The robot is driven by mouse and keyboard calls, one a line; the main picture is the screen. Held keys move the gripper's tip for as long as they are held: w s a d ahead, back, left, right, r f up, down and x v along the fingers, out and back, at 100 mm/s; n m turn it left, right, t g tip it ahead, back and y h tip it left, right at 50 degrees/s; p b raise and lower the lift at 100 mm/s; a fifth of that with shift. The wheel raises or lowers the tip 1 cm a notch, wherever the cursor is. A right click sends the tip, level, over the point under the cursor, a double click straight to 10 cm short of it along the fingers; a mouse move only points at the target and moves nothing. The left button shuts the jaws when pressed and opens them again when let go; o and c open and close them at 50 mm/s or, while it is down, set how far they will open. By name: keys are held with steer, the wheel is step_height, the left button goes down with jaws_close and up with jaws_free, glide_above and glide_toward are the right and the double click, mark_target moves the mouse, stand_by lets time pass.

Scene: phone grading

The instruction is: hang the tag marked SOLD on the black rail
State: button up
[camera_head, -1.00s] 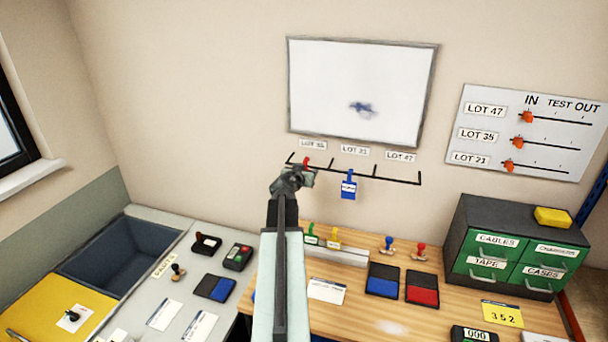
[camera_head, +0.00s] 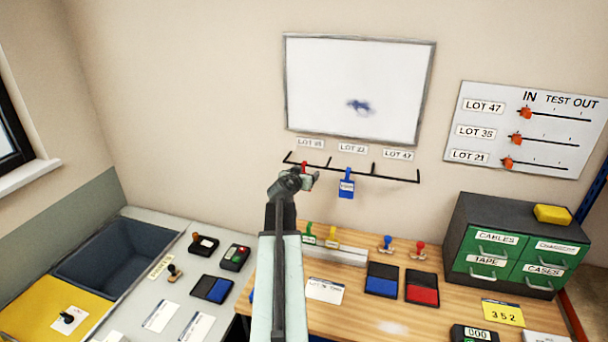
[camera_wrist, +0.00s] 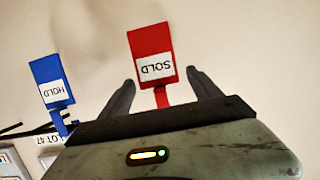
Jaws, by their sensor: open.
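The red SOLD tag (camera_wrist: 151,55) shows upside down in the wrist view, with its red strap running down between my fingers. My gripper (camera_wrist: 161,76) is open, one finger on each side of the strap, with gaps visible. In the head view a small part of the red tag (camera_head: 304,167) shows at the black rail (camera_head: 392,178), below the LOT 35 label, just above my gripper (camera_head: 307,182). Most of the tag is hidden there by my gripper. The strap's contact with the rail is hidden in the wrist view, so I cannot tell how it sits.
A blue HOLD tag (camera_head: 346,184) hangs on the rail to the right, below LOT 21; it also shows in the wrist view (camera_wrist: 49,80). A whiteboard (camera_head: 358,60) is above the rail. Green and yellow tags (camera_head: 331,237) stand on the bench below.

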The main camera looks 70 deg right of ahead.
steer(key=p+v, duration=0.2)
steer(key=v, duration=0.5)
steer(key=shift+a, duration=0.3)
steer(key=shift+r, duration=0.1)
